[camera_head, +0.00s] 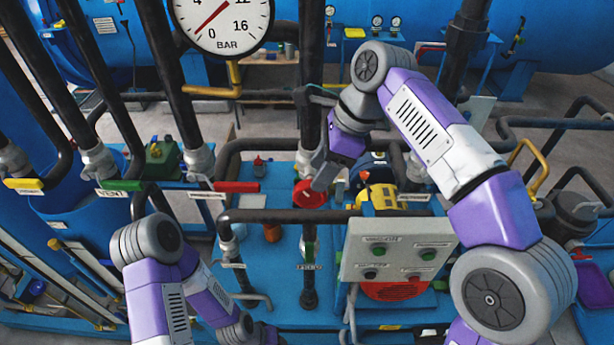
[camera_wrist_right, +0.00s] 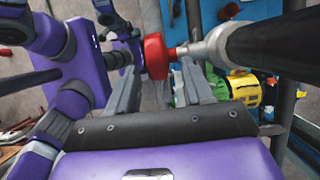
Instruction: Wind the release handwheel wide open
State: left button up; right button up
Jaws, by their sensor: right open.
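The red handwheel (camera_head: 308,194) sits on a dark vertical pipe near the middle of the head view. In the right wrist view the red handwheel (camera_wrist_right: 155,56) shows nearly edge-on at the end of a pale metal stem. My right gripper (camera_head: 322,172) is beside the wheel, on its right in the head view. In the right wrist view the right gripper (camera_wrist_right: 160,72) is open, its two grey fingers standing on either side of the wheel. Contact cannot be told. My left arm shows at the lower left of the head view; its gripper is not visible.
A pressure gauge (camera_head: 221,14) at the top has its needle toward 0. A button panel (camera_head: 396,247) stands right of the wheel, with a yellow motor (camera_head: 382,198) behind it. A red lever (camera_head: 236,187) lies to the left. Black vertical and horizontal pipes crowd the wheel.

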aim_at(307, 194)
jog(key=shift+w+a+f, duration=0.1)
jog(key=shift+a+f, duration=0.05)
jog(key=shift+f, duration=0.2)
jog(key=x, duration=0.6)
jog(key=shift+s+a+f, duration=0.2)
jog(key=shift+s+f, duration=0.05)
jog(key=shift+s, duration=0.15)
grip_shut()
